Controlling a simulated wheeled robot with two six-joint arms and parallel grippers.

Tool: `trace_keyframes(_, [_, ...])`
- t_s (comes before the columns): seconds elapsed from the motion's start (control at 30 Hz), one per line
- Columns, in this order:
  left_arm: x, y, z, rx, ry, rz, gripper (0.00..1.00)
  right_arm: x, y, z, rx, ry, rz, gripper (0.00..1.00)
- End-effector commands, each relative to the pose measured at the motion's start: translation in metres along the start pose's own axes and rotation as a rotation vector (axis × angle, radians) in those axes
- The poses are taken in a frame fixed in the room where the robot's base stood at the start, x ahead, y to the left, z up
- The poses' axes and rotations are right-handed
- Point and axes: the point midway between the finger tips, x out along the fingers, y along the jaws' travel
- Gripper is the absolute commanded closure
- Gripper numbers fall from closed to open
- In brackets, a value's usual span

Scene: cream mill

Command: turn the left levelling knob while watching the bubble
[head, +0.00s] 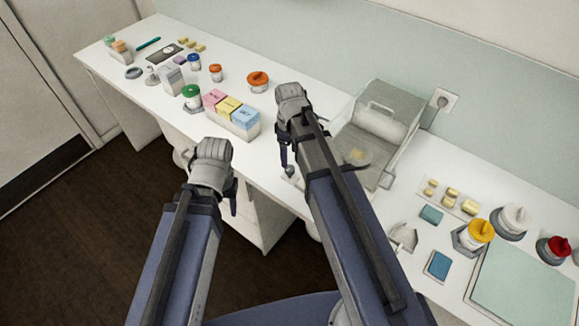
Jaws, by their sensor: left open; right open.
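A clear-walled balance case (392,112) stands on the bench at centre right, with a small yellow spot low inside it. A small grey knob (290,171) shows at its front left, just below my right gripper (285,158). Another grey knob (386,181) is at its front right. I cannot make out the bubble. My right gripper is open and hangs over the bench near the left knob; I cannot tell whether it touches it. My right arm hides part of the case's front. My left gripper (233,200) is open and empty, in front of the bench edge.
A box of pink, yellow and blue blocks (231,115) and an orange-lidded jar (258,81) stand left of the case. Several jars, yellow pieces and a pale green mat (522,285) lie to the right. The floor (75,245) at left is clear.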

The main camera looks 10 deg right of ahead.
Motion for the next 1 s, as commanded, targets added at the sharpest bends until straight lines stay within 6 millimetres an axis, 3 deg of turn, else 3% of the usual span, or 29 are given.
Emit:
trace_keyframes(0.3, [0.045,0.004,-0.003,0.002,0.000,-0.001,0.50,0.045,0.000,0.000,0.000,0.000,0.000,0.27])
trace_keyframes(0.5, [0.064,0.006,-0.004,0.001,0.000,-0.001,0.50,0.064,0.000,0.000,0.000,0.000,0.000,0.27])
trace_keyframes(0.87, [0.065,0.006,-0.004,0.001,0.000,-0.001,0.50,0.065,0.000,0.000,0.001,0.000,0.000,0.27])
trace_keyframes(1.0, [0.065,0.006,-0.004,0.001,0.000,-0.001,0.50,0.065,0.000,0.000,0.001,0.000,0.000,0.43])
